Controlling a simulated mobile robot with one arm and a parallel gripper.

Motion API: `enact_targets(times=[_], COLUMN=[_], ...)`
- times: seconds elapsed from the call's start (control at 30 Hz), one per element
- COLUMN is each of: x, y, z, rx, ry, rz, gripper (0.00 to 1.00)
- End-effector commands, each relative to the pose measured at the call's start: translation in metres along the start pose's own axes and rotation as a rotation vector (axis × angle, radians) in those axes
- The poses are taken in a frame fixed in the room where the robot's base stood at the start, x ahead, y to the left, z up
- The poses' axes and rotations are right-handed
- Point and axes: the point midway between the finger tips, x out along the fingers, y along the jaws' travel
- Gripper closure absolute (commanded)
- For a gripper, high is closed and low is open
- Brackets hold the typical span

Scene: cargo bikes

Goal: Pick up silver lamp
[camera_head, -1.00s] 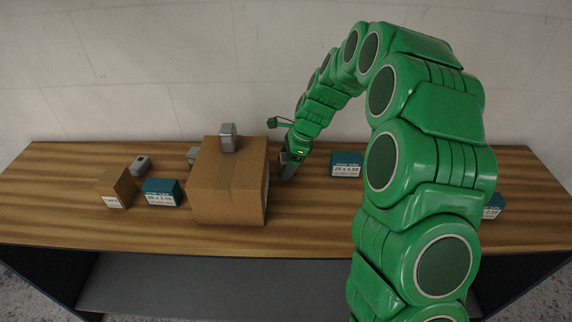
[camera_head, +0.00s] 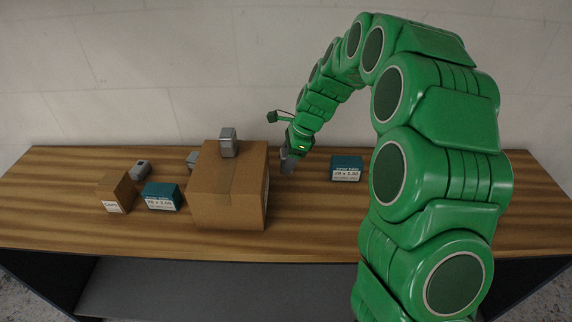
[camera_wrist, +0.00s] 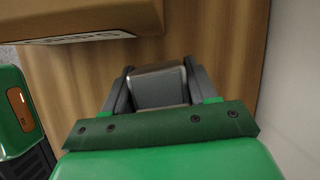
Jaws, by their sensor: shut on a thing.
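My gripper (camera_head: 287,163) is just right of the large cardboard box in the head view. In the wrist view my gripper (camera_wrist: 159,72) is shut on a silver lamp (camera_wrist: 158,90), a small grey block with rounded edges between the two dark fingers. In the head view this lamp is mostly hidden by the fingers. Another silver lamp (camera_head: 228,142) stands on top of the large box. One more grey lamp (camera_head: 193,160) is partly hidden behind the box's left side, and another (camera_head: 140,169) lies at the far left.
The large cardboard box (camera_head: 228,195) stands close left of my gripper. Teal boxes stand left (camera_head: 162,196) and right (camera_head: 346,168) on the wooden table (camera_head: 60,215). A small cardboard box (camera_head: 116,192) is at the left. A pale wall (camera_head: 120,80) rises behind the table.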

Motion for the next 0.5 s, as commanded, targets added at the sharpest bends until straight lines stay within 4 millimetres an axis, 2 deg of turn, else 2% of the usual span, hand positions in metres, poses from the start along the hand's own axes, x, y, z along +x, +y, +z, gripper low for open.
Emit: enact_targets(times=[0.4,0.5], x=[-0.052,-0.057], y=[0.043,0.058], z=[0.015,0.015], rx=[-0.001,0.000], ry=[0.000,-0.001], rz=[-0.003,0.002], gripper=[0.74,0.74])
